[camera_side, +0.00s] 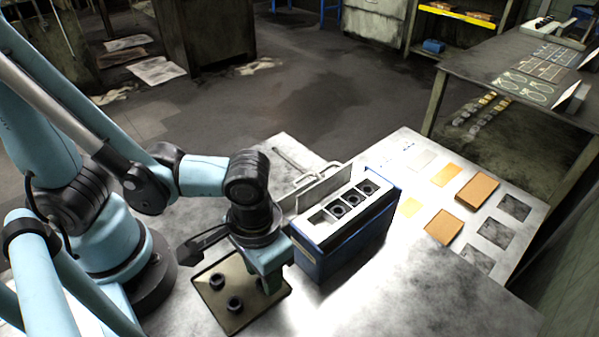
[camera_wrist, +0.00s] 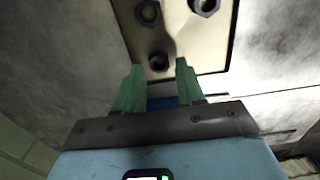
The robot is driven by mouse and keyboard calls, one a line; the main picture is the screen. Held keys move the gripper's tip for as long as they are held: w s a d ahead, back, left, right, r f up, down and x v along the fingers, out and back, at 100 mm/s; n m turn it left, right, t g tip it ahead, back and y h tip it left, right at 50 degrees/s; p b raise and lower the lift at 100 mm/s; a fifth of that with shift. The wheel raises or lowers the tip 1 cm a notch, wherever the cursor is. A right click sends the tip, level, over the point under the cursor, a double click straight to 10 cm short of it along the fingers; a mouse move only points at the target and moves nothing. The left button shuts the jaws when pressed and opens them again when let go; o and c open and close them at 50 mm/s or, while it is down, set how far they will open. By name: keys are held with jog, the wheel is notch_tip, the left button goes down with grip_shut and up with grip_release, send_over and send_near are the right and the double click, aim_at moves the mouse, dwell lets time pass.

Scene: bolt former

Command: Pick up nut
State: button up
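A tan tray (camera_side: 250,316) lies on the bench below my gripper (camera_side: 268,284). Two dark nuts stand on it in the side view, a rear one (camera_side: 217,281) and a front one (camera_side: 235,304). The wrist view shows three dark nuts on the tray: one at upper left (camera_wrist: 149,12), one at upper right (camera_wrist: 204,6), and a nearer one (camera_wrist: 159,62). My gripper's green fingers (camera_wrist: 158,78) are open and apart. The nearer nut appears between the fingertips or just beyond them; contact cannot be told. In the side view my gripper hides that nut.
A blue box (camera_side: 340,250) stands right of my gripper, close by. Its top has a row of square slots, several with dark round parts; the nearest slot looks empty. A thin upright plate (camera_side: 325,190) stands behind it. Brown blocks (camera_side: 478,190) lie farther right.

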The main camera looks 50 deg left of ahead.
jog(key=shift+f, duration=0.65)
grip_shut()
jog(key=shift+r, duration=0.1)
notch_tip(320, 180, up, 10)
dwell(0.8)
